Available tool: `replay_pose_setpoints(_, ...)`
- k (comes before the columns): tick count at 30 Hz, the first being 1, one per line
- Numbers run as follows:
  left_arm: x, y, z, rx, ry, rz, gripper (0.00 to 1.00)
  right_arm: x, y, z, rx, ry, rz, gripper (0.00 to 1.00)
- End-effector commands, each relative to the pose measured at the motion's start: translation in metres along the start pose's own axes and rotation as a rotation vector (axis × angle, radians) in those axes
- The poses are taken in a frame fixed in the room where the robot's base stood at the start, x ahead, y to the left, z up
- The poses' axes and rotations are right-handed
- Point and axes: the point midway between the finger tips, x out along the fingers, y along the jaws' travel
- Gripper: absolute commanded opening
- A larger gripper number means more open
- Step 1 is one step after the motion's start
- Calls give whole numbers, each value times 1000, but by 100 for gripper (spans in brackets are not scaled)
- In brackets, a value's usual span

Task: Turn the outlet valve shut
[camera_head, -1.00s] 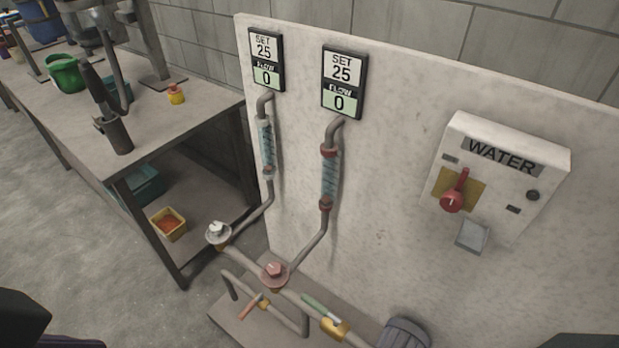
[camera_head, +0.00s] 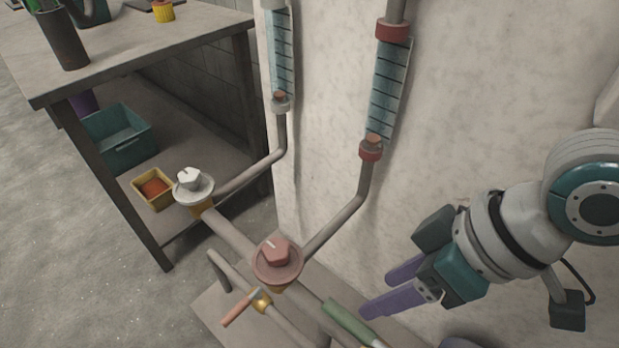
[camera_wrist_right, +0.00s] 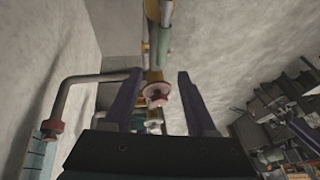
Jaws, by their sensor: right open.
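No part is labelled outlet valve. A green lever handle (camera_head: 350,322) sits on the pipe at the bottom centre, its lower end cut off by the frame. An orange lever handle (camera_head: 240,307) sits on a lower pipe branch. A red knob (camera_head: 277,257) and a white knob (camera_head: 192,184) top the pipe junctions. My right gripper (camera_head: 378,296) is open and empty, to the right of the red knob and above the green handle. In the right wrist view, the red knob (camera_wrist_right: 157,96) appears between the purple fingers, farther off. My left gripper is not in view.
The pale panel (camera_head: 480,80) stands behind the pipes, carrying two clear flow tubes (camera_head: 391,85). A workbench (camera_head: 150,45) stands at the left, with a teal bin (camera_head: 122,150) and a yellow box (camera_head: 153,190) on its lower shelf.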

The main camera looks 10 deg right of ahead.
Motion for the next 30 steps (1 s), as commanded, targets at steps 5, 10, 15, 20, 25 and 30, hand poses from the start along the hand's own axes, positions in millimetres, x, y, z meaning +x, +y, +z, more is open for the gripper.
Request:
replay_pose_setpoints(5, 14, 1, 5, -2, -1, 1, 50, 33, 0, 0, 1, 1, -2, 57)
replay_pose_setpoints(10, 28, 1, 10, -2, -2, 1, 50, 66, 0, 0, 0, 1, -1, 57)
replay_pose_setpoints(15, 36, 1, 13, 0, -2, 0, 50, 86, -1, 0, -1, 0, -1, 57)
replay_pose_setpoints(20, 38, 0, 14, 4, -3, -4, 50, 92, -1, -1, -2, 1, 0, 57)
replay_pose_setpoints(25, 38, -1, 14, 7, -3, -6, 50, 92, -1, -1, -2, 1, 0, 57)
replay_pose_setpoints(30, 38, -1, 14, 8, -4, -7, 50, 91, -1, -1, -2, 1, 0, 44)
